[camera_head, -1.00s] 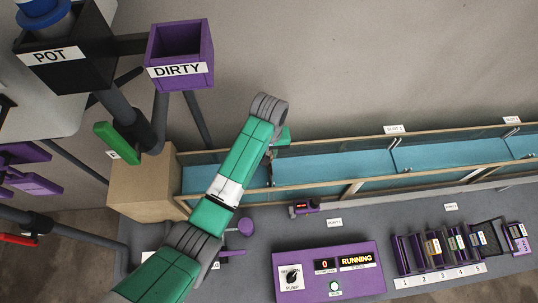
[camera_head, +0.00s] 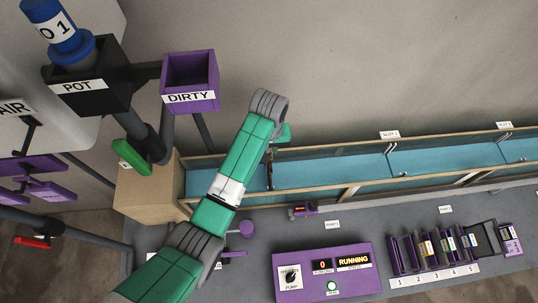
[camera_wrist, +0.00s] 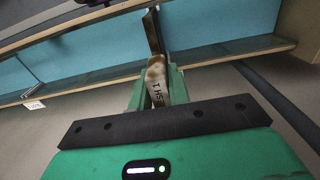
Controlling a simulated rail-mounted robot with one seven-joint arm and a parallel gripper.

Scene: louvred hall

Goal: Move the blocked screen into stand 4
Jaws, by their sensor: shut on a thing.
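My gripper (camera_wrist: 158,92) is shut on a narrow, brown-stained piece with dark lettering, seen nearly edge-on with a dark upright part beyond it; I take it to be the blocked screen (camera_wrist: 157,70). In the head view my gripper (camera_head: 272,152) is over the left part of the blue channel, and a thin dark edge hangs below it. The stands (camera_head: 434,276), numbered 1 to 5 on a white strip, are at the lower right. Several purple and dark holders with coloured labels are behind the numbers. I cannot tell whether stand 4 is empty.
The channel (camera_head: 330,170) has wooden rims and runs along the wall. A purple panel (camera_head: 325,273) reads RUNNING on the grey bench. A small purple device (camera_head: 303,211) is by the channel's front. A DIRTY bin (camera_head: 190,98) and a black POT (camera_head: 85,88) are at upper left.

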